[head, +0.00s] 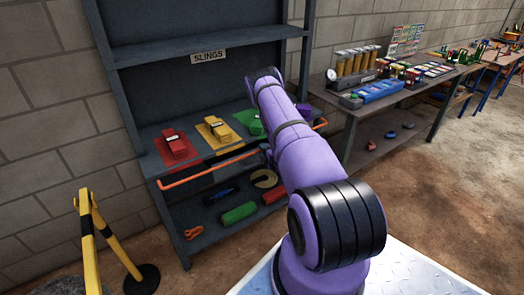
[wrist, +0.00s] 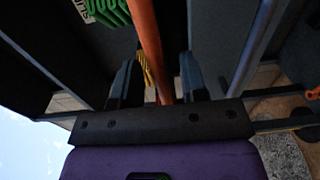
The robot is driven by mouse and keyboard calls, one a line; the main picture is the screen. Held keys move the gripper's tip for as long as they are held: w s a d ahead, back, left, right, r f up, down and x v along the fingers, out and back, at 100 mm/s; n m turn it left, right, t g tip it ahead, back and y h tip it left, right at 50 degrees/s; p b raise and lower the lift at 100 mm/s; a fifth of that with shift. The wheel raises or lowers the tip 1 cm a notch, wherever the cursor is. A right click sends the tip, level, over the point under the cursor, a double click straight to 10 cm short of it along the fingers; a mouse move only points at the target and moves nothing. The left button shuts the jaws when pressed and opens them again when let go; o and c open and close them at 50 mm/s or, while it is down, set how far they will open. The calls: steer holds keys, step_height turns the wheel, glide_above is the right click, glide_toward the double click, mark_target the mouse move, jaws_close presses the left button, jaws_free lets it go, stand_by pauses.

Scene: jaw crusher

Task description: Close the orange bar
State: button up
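The orange bar (head: 207,170) runs across the front of the grey shelf unit, its left end lower in the picture and its right end past my arm. In the wrist view the orange bar (wrist: 149,45) passes between the two dark fingers of my gripper (wrist: 156,78). The fingers stand apart, with a gap visible on each side of the bar, so my gripper is open around it. In the head view my purple arm hides most of the gripper and the middle of the bar.
The shelf (head: 146,135) holds red, yellow and green slings. Rolls and orange shackles lie on the lower shelf (head: 186,213). A yellow-black barrier (head: 110,235) stands at the left. A workbench (head: 352,112) with tools stands at the right. Open floor lies on the right.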

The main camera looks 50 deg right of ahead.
steer(key=shift+w+d, duration=0.1)
steer(key=shift+w, duration=0.35)
jaws_close()
